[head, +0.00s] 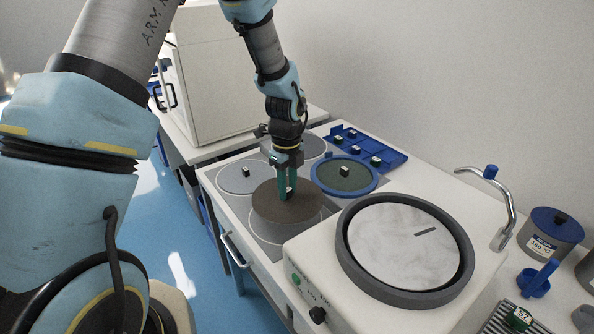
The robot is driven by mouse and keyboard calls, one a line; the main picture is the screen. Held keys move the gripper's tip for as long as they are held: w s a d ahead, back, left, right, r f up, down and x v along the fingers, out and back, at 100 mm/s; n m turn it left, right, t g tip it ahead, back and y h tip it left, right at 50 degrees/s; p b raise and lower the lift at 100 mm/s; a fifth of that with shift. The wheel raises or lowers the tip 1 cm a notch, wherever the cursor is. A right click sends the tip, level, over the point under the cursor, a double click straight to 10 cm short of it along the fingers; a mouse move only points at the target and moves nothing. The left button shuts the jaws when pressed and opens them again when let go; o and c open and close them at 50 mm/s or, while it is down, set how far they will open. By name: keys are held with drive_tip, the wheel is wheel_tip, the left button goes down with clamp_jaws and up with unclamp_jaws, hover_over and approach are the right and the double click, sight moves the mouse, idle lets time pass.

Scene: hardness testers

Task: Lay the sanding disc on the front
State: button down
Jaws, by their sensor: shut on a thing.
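The brown sanding disc (268,207) is in the head view, near the middle of the bench. My gripper (288,190), with green fingers, points down at its centre and is shut on the small block-like handle there. The disc looks level. It is over the front spot (285,240) of a grey mat, whose pale outline shows in front of and below the disc. I cannot tell whether the disc touches the mat or hangs slightly above it. The fingers partly hide the handle.
A light grey disc (236,180) lies left and a green disc with blue rim (330,171) right. A grey round spot (314,147) is behind. The grinding machine with round platen (400,245) stands close at front right. A blue tray (390,152) with small pieces is behind.

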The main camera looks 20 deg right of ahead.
sight(285, 206)
drive_tip(key=shift+w+a+f, duration=0.3)
drive_tip(key=shift+a+f, duration=0.05)
drive_tip(key=shift+f, duration=0.3)
drive_tip(key=shift+f+b, duration=1.8)
drive_tip(key=shift+f, duration=0.25)
drive_tip(key=shift+f+b, duration=0.3)
drive_tip(key=shift+f, duration=0.3)
drive_tip(key=c, duration=0.5)
unclamp_jaws()
